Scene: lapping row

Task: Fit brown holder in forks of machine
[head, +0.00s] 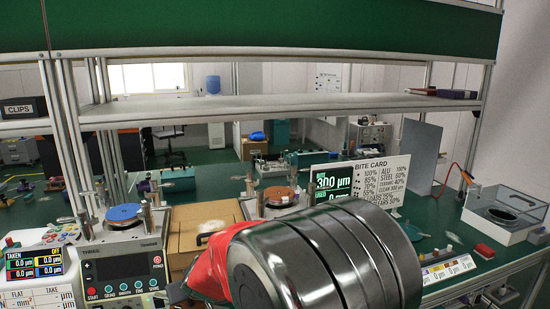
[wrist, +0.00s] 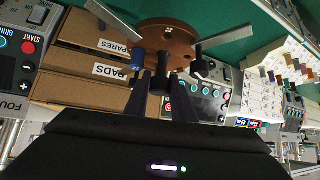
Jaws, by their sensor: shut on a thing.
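The brown holder (wrist: 172,34) shows in the wrist view as a round brown disc with a dark stem. My gripper (wrist: 160,82) is shut on that stem. A flat metal bar shows on each side of the disc; I cannot tell whether they belong to the holder or to the forks. In the head view my gripper is hidden by my arm's big metal link. The right machine (head: 276,205) carries a brown disc between upright posts. Its front is hidden behind my arm. The left machine (head: 128,262) has a blue disc (head: 123,213) between similar posts.
Cardboard boxes (wrist: 82,68), labelled as spares and pads, stand between the machines. A bite card (head: 362,180) stands behind my arm. A clear box (head: 505,215) is at the right. A shelf (head: 280,107) spans the bench above the machines.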

